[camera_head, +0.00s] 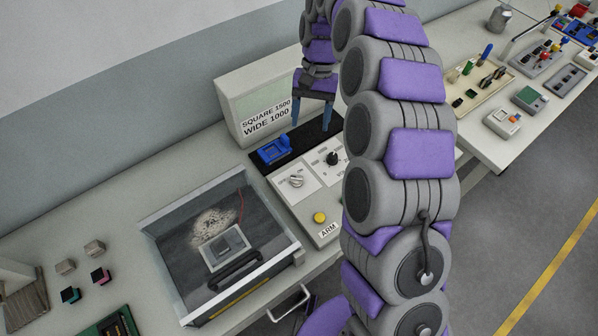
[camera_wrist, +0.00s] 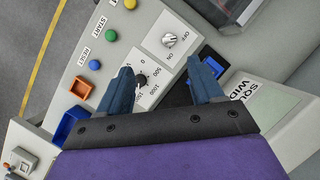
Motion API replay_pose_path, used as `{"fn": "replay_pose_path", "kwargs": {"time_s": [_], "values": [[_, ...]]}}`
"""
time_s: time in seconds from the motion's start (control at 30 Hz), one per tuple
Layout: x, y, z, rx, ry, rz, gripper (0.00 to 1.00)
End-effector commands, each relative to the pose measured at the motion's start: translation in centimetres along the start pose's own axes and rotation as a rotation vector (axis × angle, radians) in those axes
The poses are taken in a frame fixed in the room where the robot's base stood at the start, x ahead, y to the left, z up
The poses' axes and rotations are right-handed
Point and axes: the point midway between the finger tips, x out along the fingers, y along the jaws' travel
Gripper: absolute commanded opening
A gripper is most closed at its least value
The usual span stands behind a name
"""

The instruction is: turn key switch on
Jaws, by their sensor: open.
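The key switch (camera_head: 296,181) is a small silver knob on a white plate of the control panel. In the wrist view the key switch (camera_wrist: 170,40) sits between the printed words OFF and ON; I cannot tell clearly which its key points at. My gripper (camera_head: 311,124) hangs above the back part of the panel, fingers pointing down, open with nothing between them. In the wrist view my gripper (camera_wrist: 162,72) has its fingers spread, with the key switch beyond the fingertips and not touched.
A black dial (camera_head: 332,159) with numbers is beside the key switch. A blue part (camera_head: 272,150) stands behind it, and a yellow button (camera_head: 319,217) in front. A clear-walled box (camera_head: 166,268) stands left. A labelled box (camera_head: 238,104) stands behind. My arm hides the panel's right side.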

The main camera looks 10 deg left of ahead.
Motion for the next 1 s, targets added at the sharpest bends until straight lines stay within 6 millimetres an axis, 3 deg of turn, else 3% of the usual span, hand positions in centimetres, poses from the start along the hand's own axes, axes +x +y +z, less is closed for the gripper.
{"fn": "replay_pose_path", "kwargs": {"time_s": [0.2, 0.57, 1.0], "values": [[2.2, -2.3, -2.9, 0.032, -0.015, 0.028, 0.66], [4.3, -2.4, -3.3, 0.04, -0.018, 0.034, 0.66], [12.2, -2.3, -3.1, 0.038, -0.025, 0.038, 0.66]]}}
